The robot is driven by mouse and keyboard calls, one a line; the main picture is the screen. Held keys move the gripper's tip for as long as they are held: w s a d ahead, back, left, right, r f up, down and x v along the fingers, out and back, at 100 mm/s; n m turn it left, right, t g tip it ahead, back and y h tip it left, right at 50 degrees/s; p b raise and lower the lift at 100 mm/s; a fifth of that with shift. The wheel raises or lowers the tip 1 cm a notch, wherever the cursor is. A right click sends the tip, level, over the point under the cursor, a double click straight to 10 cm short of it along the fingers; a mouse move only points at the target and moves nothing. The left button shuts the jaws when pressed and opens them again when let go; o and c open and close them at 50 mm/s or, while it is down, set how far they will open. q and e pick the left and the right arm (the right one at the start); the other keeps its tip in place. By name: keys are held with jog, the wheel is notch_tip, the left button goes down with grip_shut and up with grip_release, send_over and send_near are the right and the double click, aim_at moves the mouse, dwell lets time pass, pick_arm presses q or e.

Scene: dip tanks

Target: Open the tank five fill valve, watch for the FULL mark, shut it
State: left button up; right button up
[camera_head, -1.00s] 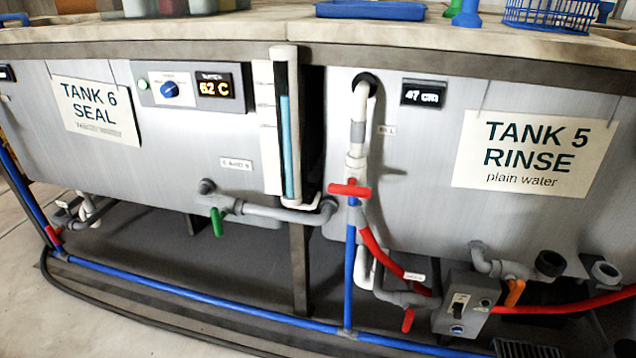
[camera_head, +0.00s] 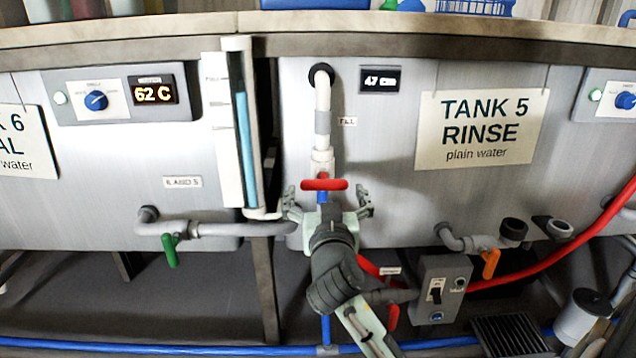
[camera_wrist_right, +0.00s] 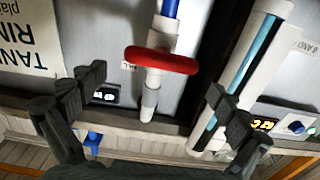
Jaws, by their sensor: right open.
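The tank five fill valve has a red bar handle (camera_head: 324,185) lying crosswise on the white fill pipe (camera_head: 322,100), beside a small FILL label. My right gripper (camera_head: 328,203) is open, its fingers on either side of the pipe just below the handle. It appears apart from the handle. In the right wrist view the red handle (camera_wrist_right: 160,61) lies beyond and between the spread fingers (camera_wrist_right: 155,92). The sight gauge (camera_head: 246,145) left of the pipe holds a blue column; its small scale writing is unclear. Tank five's display (camera_head: 381,80) reads about 47 cm. My left gripper is out of view.
The TANK 5 RINSE sign (camera_head: 482,130) hangs to the right. A green-handled valve (camera_head: 170,250) sits low left and an orange-handled one (camera_head: 491,263) low right. A switch box (camera_head: 440,289) and red hose (camera_head: 550,262) are below. The bench edge (camera_head: 400,43) runs above.

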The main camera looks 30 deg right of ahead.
aim_at(320, 187)
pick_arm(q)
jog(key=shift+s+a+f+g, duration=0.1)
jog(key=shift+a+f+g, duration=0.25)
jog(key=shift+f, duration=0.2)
pick_arm(e)
jog(key=shift+x, duration=2.2)
jog(key=shift+f, duration=0.1)
jog(key=shift+c, duration=0.5)
